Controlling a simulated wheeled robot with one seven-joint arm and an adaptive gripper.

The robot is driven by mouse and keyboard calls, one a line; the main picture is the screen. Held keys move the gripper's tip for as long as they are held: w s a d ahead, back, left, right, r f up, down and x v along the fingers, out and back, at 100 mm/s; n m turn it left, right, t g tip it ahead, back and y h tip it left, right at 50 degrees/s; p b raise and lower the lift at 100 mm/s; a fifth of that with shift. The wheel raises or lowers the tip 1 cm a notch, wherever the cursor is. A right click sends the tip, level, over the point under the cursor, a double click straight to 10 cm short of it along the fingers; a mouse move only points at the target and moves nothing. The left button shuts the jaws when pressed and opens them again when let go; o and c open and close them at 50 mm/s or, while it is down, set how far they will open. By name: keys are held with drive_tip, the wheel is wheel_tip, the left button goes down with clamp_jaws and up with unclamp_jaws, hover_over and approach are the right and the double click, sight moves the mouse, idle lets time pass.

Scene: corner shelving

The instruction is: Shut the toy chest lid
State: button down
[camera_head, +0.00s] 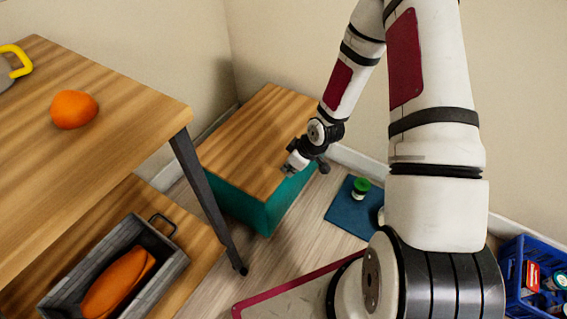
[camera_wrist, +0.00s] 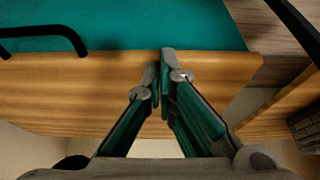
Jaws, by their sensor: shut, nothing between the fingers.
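The toy chest (camera_head: 268,221) is a teal box with a wooden lid (camera_head: 247,140), standing on the floor against the back wall. The lid lies flat over the box in the head view, and I see no open gap. In the wrist view the wooden lid (camera_wrist: 60,95) crosses the picture, with the teal chest face (camera_wrist: 130,25) and a black handle (camera_wrist: 75,40) beyond its edge. My gripper (camera_head: 293,165) is over the lid's right side, fingers together and empty. Its fingertips (camera_wrist: 166,57) overlap the lid edge; whether they touch is unclear.
A wooden table (camera_head: 130,110) with an orange (camera_head: 74,109) stands left, its dark leg (camera_head: 205,195) close to the chest. A grey crate (camera_head: 165,270) sits on its lower shelf. A blue mat (camera_head: 342,213) with a green-topped object (camera_head: 361,187) and a blue basket (camera_head: 514,262) lie right.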

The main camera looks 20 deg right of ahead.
drive_tip(key=shift+f+b, duration=0.3)
drive_tip(key=shift+f, duration=0.55)
drive_tip(key=shift+r, duration=0.1)
